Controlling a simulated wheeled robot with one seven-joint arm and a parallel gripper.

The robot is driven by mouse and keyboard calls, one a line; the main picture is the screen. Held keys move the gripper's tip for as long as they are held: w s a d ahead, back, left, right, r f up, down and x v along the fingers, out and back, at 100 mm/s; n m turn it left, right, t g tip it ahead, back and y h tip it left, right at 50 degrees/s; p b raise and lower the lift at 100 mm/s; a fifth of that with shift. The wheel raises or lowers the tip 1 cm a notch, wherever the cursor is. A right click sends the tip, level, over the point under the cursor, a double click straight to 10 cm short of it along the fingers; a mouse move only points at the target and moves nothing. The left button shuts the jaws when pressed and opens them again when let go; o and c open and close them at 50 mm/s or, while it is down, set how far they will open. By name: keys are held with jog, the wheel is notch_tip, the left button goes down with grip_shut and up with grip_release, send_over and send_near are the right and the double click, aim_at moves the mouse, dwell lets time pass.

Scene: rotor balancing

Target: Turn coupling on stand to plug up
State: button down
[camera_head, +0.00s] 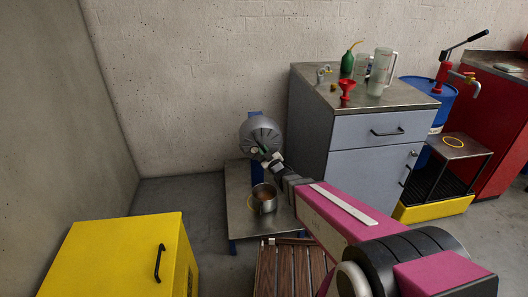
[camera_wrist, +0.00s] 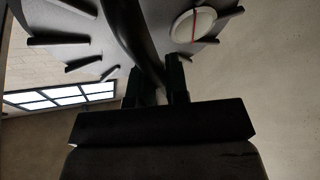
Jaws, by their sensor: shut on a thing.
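A white round plug (camera_wrist: 190,27) with a red line sits toward the upper right of that view, off to the side of my fingers. My gripper (camera_head: 270,159) is at the coupling's lower front. Its fingers (camera_wrist: 157,80) are shut on a dark curved bar (camera_wrist: 138,38) of the coupling. The fingertips' exact contact is partly hidden.
A metal pot (camera_head: 263,199) with brown contents stands on the low table (camera_head: 238,215), below my gripper. A slatted wooden piece (camera_head: 282,270) is in front. A grey cabinet (camera_head: 370,148) stands close on the right, a yellow cabinet (camera_head: 120,255) at front left. Floor is bare between.

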jog(key=m+t+h, duration=0.1)
jog(key=m, duration=0.2)
jog(key=m+t+h, duration=0.1)
jog(key=m, duration=0.2)
jog(key=m+t, duration=0.1)
jog(key=m, duration=0.1)
jog(key=shift+f+m+t+h, duration=0.1)
jog(key=shift+m+t+h, duration=0.2)
jog(key=shift+m+h, duration=0.1)
jog(key=m+t+h, duration=0.1)
jog(key=m+h, duration=0.1)
jog(key=m, duration=0.2)
jog(key=m+t+h, duration=0.1)
jog(key=m+h, duration=0.1)
jog(key=m, duration=0.2)
jog(key=shift+h, duration=0.4)
jog(key=m+h, duration=0.2)
jog(key=m, duration=0.3)
jog(key=m+h, duration=0.3)
jog(key=m, duration=0.1)
jog(key=shift+m+g, duration=0.3)
jog(key=shift+m, duration=0.1)
jog(key=m+g+h, duration=0.1)
jog(key=m, duration=0.2)
jog(key=m+g+h, duration=0.1)
jog(key=m, duration=0.3)
jog(key=shift+h, duration=0.3)
jog(key=c, duration=1.1)
grip_release()
jog(key=shift+c, duration=0.2)
